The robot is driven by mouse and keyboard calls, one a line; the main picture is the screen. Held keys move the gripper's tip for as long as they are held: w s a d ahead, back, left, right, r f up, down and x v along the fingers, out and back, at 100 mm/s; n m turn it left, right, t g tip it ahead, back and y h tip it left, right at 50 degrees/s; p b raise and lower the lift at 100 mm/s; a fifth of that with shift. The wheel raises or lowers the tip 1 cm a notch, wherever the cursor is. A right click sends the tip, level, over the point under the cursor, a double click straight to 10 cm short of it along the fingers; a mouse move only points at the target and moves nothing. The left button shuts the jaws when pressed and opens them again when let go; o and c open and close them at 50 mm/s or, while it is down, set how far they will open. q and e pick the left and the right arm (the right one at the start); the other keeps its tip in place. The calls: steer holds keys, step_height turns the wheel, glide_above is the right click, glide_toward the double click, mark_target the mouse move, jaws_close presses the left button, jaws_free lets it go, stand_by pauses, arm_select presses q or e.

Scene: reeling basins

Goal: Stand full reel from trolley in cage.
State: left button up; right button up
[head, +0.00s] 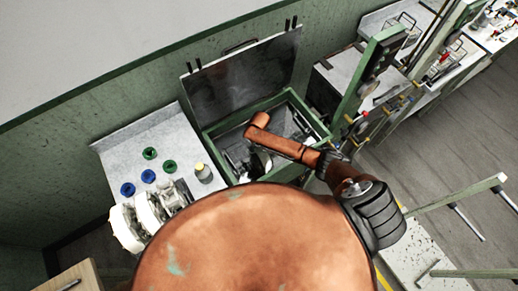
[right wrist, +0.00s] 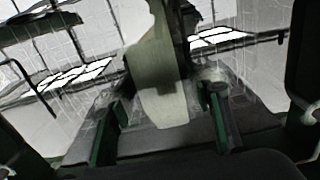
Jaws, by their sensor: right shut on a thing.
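The cage (head: 318,124) is a green-framed bin whose grey metal lid (head: 245,75) stands open at the back. My right arm reaches over it from the right, and its hand is down inside, mostly hidden under the arm. In the right wrist view my right gripper (right wrist: 166,100) is shut on a pale, curved reel (right wrist: 158,72), with one green finger on each side. A pale edge, probably this reel (head: 262,160), shows under the arm in the head view. How it rests inside is hidden. I cannot pick out the trolley.
A green post with machinery (head: 372,75) stands right of the cage. Open floor (head: 440,150) lies to the right.

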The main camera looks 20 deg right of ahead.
steer(key=o, duration=1.3)
steer(key=shift+o, duration=0.2)
step_height(320, 180, up, 12)
steer(key=shift+s, duration=0.1)
